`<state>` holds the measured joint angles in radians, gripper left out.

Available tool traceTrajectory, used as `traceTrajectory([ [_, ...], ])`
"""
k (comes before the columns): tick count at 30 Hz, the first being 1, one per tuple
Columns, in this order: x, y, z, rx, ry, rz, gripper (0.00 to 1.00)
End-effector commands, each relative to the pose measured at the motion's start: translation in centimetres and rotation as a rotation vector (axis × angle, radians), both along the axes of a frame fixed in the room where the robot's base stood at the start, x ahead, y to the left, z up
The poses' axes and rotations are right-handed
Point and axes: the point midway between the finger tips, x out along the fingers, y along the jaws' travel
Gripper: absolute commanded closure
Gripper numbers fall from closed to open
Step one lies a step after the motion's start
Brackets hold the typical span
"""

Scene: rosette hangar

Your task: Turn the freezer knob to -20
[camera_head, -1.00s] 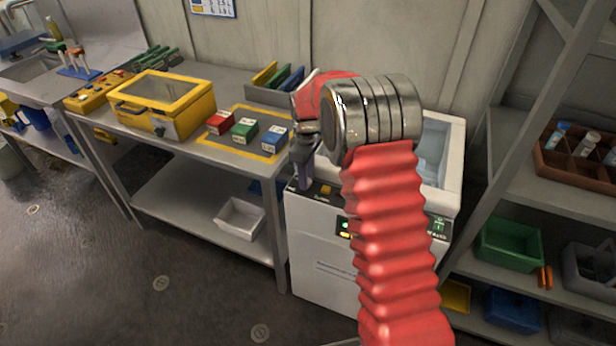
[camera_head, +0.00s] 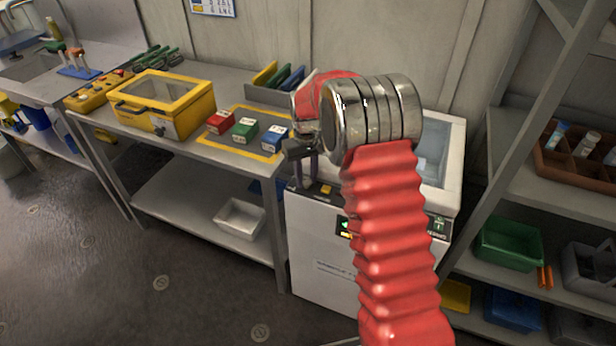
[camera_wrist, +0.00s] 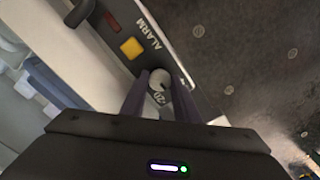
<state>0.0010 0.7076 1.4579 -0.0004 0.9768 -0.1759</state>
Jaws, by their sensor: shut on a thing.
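The white freezer (camera_head: 318,245) stands between the bench and the right-hand shelf. In the head view my gripper (camera_head: 303,178) is at the freezer's front left corner, and the knob is hidden there. I cannot tell exactly where the knob points.
A yellow button (camera_wrist: 131,47) marked ALARM is close to the knob. The bench (camera_head: 150,137) at left holds a yellow case (camera_head: 165,103) and small red, green and blue boxes. A shelf rack (camera_head: 545,188) stands at right. My arm covers part of the freezer.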

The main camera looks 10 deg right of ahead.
Motion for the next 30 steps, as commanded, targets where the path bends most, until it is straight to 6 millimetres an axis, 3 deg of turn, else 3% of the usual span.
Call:
traceTrajectory([
  [18,0.05,0.08,0.03,0.000,-0.001,-0.574,0.95],
  [30,0.05,0.00,0.04,0.000,-0.002,-0.791,0.95],
])
